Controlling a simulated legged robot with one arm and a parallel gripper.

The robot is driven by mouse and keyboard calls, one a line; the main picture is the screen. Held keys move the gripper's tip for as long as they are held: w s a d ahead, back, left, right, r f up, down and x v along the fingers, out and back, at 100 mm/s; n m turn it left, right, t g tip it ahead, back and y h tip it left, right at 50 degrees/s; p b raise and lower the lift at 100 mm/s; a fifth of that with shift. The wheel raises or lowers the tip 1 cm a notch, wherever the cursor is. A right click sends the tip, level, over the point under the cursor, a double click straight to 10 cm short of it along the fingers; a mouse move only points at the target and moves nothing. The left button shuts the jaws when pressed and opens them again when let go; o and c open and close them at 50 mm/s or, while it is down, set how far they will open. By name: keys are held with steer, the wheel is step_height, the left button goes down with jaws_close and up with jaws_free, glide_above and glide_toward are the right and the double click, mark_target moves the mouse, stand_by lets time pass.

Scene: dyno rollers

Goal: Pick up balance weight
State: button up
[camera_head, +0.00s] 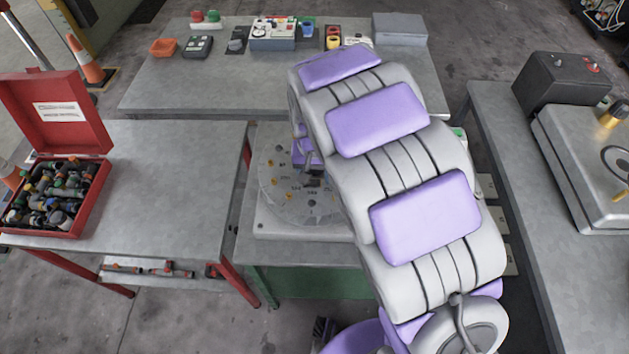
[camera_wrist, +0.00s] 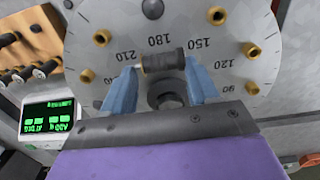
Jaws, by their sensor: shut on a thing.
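My gripper (camera_wrist: 162,66) shows in the wrist view with two blue fingers in front of a round grey dial plate. It is shut on the balance weight (camera_wrist: 172,60), a small dark ribbed cylinder with a brass-coloured end on its left, lying crosswise between the fingertips. I cannot tell whether the weight touches the plate. The dial plate (camera_wrist: 95,30) carries degree numbers and several brass pegs around its rim, with a dark round hub (camera_wrist: 165,92) below the weight. In the head view the dial plate (camera_head: 285,200) is partly hidden by my arm, and the weight is not clear.
In the wrist view, a wooden rack (camera_wrist: 35,27) with several pegs and a green-lit display (camera_wrist: 48,116) stand at left. In the head view, a red toolbox (camera_head: 92,205) sits on the left table. A machine (camera_head: 590,160) is on the right bench. The left table's middle is clear.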

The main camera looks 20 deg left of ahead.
stand_by(0.3)
steer(key=shift+r, duration=0.65)
step_height(320, 180, up, 2)
steer(key=shift+s+r+p, duration=0.1)
steer(key=shift+r+p, duration=0.15)
steer(key=shift+p, duration=0.4)
steer(key=s+d+r+p, duration=0.1)
steer(key=s+d, duration=0.2)
steer(key=s, duration=0.4)
steer(key=s+d+p, duration=0.1)
steer(key=s+d, duration=0.1)
steer(key=s, duration=0.6)
steer(key=w+d+m, duration=0.1)
steer(key=w+d, duration=0.6)
steer(key=w, duration=0.1)
steer(key=w+d+r, duration=0.1)
steer(key=w+d, duration=0.7)
steer(key=w+d+m, duration=0.1)
steer(key=w+d, duration=0.6)
steer(key=w, duration=0.1)
steer(key=shift+d+r+m, duration=0.15)
steer(key=shift+r+m, duration=0.05)
steer(key=shift+m, duration=0.1)
